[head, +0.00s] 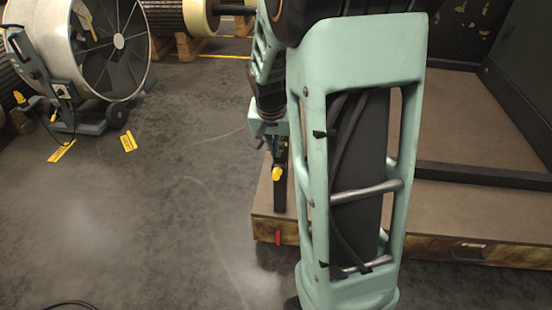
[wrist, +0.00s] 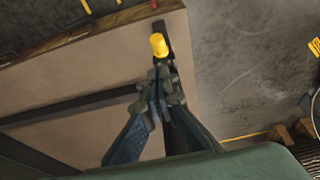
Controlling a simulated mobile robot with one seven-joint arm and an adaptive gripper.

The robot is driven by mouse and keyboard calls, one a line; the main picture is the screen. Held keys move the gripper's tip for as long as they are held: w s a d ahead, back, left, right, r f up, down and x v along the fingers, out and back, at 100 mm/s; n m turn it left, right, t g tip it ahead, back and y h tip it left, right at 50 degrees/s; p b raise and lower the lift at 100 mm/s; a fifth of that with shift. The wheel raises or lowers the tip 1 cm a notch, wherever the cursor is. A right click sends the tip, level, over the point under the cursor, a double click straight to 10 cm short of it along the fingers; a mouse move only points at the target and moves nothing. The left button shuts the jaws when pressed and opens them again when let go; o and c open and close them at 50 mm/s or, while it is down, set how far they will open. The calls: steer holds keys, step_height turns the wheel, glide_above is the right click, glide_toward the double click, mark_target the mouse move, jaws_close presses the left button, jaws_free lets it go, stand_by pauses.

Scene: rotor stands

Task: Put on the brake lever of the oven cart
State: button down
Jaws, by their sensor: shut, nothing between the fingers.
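The oven cart (head: 465,205) appears as a low, wide platform with a brown top at the right. A black lever or post with a yellow knob (head: 277,174) stands at its near left corner. The yellow knob also shows in the wrist view (wrist: 158,45), just beyond my fingertips. My gripper (head: 273,142) points down above the knob and is shut and empty. In the wrist view my fingers (wrist: 160,84) are together, close to the knob; I cannot tell whether they touch it. My arm hides part of the cart.
A large drum fan (head: 95,45) on a wheeled base stands at the far left, with yellow floor marks (head: 62,151) beside it. A red tab (head: 278,238) is on the cart's front edge. The grey floor left of the cart is clear.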

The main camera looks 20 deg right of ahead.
mark_target(276, 173)
steer(key=b+x, duration=0.2)
steer(key=x, duration=0.7)
steer(key=shift+w+f+b, duration=0.15)
steer(key=shift+f+b, duration=0.15)
steer(key=shift+b, duration=0.05)
steer(key=shift+s+f, duration=0.15)
steer(key=shift+s, duration=0.1)
steer(key=shift+s+a+f, duration=0.1)
steer(key=shift+a+f, duration=0.05)
steer(key=shift+s+a+f+b, duration=0.2)
steer(key=shift+f+b, duration=0.1)
steer(key=shift+b, duration=0.15)
step_height(276, 173, down, 8)
steer(key=s+a+b, duration=0.1)
steer(key=s+b, duration=0.1)
steer(key=b, duration=0.2)
steer(key=shift+a+r, duration=0.15)
steer(key=shift+r, duration=0.05)
